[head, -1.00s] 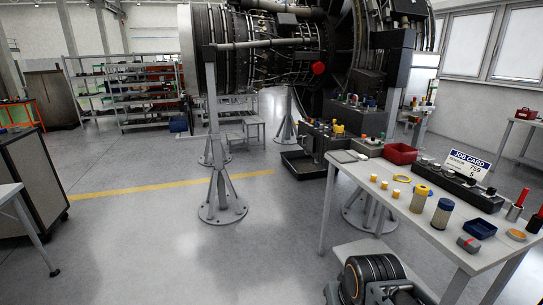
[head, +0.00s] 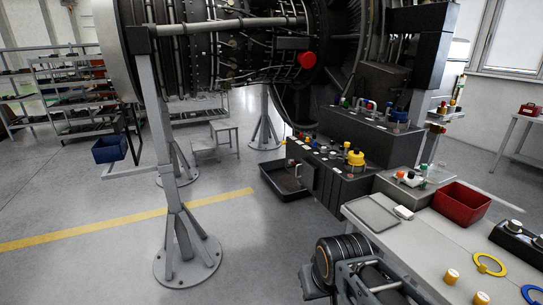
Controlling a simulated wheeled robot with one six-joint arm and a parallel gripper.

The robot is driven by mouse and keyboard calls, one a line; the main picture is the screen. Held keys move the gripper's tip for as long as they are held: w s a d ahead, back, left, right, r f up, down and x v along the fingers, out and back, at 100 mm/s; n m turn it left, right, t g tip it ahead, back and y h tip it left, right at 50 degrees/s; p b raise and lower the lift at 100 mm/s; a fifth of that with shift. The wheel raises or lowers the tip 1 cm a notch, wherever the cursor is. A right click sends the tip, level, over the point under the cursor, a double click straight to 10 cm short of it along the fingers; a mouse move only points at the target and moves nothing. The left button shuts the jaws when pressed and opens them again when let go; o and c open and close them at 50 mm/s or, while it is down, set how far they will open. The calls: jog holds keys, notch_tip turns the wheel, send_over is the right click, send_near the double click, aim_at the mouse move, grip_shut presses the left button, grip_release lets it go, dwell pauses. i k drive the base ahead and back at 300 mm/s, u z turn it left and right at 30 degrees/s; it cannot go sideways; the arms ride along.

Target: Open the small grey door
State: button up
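A dark equipment box (head: 342,178) stands low under the engine, with a yellow knob and several small coloured fittings on top. A small greyish panel (head: 307,175) shows at its left front corner. I cannot tell for sure whether this is the small grey door; it looks flat against the box. Part of my arm shows at the bottom edge, in front of the table and well short of the box. I cannot make out my fingertips or whether they hold anything.
An engine stand (head: 180,240) is at left centre. A black drip tray (head: 283,178) lies left of the box. Floor between is clear.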

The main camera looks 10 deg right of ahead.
aim_at(307, 175)
jog(key=i, duration=2.2)
jog(key=u, duration=1.1)
